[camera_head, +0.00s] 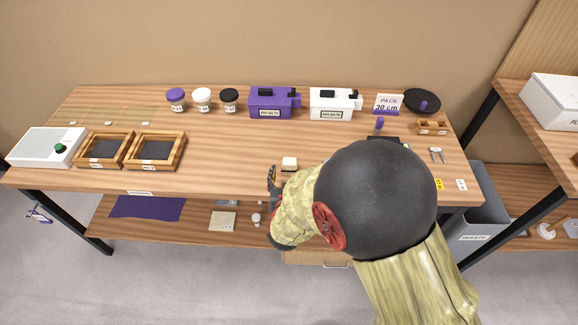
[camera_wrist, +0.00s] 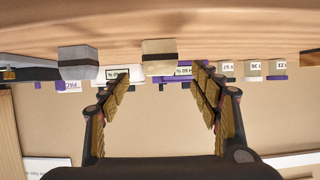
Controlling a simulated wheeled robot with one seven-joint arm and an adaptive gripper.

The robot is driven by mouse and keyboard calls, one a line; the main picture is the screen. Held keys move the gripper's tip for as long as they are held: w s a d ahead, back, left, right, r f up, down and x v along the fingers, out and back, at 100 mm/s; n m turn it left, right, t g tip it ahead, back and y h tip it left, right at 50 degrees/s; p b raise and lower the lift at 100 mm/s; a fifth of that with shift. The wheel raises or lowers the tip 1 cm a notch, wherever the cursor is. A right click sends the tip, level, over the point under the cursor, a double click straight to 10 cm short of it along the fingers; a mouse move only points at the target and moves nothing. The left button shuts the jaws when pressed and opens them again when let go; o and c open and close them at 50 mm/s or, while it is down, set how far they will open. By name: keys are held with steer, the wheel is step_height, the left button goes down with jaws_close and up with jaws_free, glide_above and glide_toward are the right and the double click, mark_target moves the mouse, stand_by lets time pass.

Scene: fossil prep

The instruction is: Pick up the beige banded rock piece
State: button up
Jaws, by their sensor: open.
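The beige rock piece (camera_wrist: 159,47) with a dark band is in the upper middle of the wrist view, which looks upside down. It rests on the wooden table, beyond my fingertips and roughly between them in the picture. In the head view a small pale block (camera_head: 289,162), apparently the same piece, sits near the front of the table. My gripper (camera_wrist: 163,76) is open and empty, its two ridged fingers spread. In the head view my gripper (camera_head: 272,178) shows only partly, just left of the pale block; my arm hides much of the area to the right.
A grey banded block (camera_wrist: 78,61) stands beside the beige one in the wrist view. Jars (camera_head: 202,100), a purple machine (camera_head: 273,103) and a white machine (camera_head: 335,103) line the back. Wooden trays (camera_head: 180,152) are at left. The table between trays and pale block is clear.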

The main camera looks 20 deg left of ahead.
mark_target(289, 168)
steer(key=shift+a+f, duration=0.15)
steer(key=shift+f, duration=0.15)
steer(key=shift+w+a+f, duration=0.1)
steer(key=shift+w+f, duration=0.1)
steer(key=shift+w, duration=0.15)
steer(key=b+x, duration=0.3)
steer(key=x, duration=0.3)
steer(key=shift+w+f, duration=0.15)
steer(key=shift+w, duration=0.25)
steer(key=shift+c, duration=1.2)
steer(key=c, duration=1.3)
